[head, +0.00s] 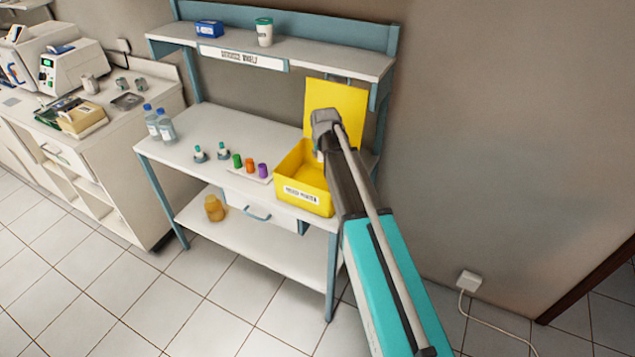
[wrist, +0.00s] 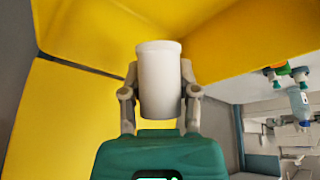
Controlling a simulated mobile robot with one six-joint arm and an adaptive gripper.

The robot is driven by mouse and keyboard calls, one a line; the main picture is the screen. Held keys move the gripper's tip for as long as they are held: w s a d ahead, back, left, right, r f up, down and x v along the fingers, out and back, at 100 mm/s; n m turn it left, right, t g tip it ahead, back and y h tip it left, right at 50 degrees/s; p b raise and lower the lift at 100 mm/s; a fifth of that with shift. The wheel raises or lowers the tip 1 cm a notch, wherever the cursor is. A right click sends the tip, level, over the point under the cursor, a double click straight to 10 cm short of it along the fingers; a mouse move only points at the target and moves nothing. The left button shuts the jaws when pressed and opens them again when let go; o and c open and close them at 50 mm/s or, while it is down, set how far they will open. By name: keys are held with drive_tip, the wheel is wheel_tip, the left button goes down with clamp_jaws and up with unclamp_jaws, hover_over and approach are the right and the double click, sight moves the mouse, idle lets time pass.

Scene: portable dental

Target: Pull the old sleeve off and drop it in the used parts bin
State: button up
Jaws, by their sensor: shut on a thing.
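My gripper (wrist: 160,88) is shut on a white cylindrical sleeve (wrist: 160,70), with one finger on each side of it. In the head view my gripper (head: 320,150) is over the yellow used parts bin (head: 303,196), and my own arm hides most of the gripper and sleeve. The bin is an open box with a label on its front, at the right end of the bench. Its yellow walls (wrist: 95,30) fill much of the wrist view around the sleeve. I cannot tell how far the sleeve is above the bin floor.
Green (head: 237,160), orange (head: 250,165) and purple (head: 262,170) cylinders stand in a row left of the bin. Two small teal-topped pieces (head: 223,151) and two bottles (head: 165,128) stand farther left. A yellow panel (head: 318,97) rises behind the bin; a shelf (head: 340,60) hangs above.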

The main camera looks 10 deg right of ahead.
drive_tip(key=shift+f+b, duration=0.85)
drive_tip(key=shift+f, duration=0.35)
drive_tip(key=o, duration=0.8)
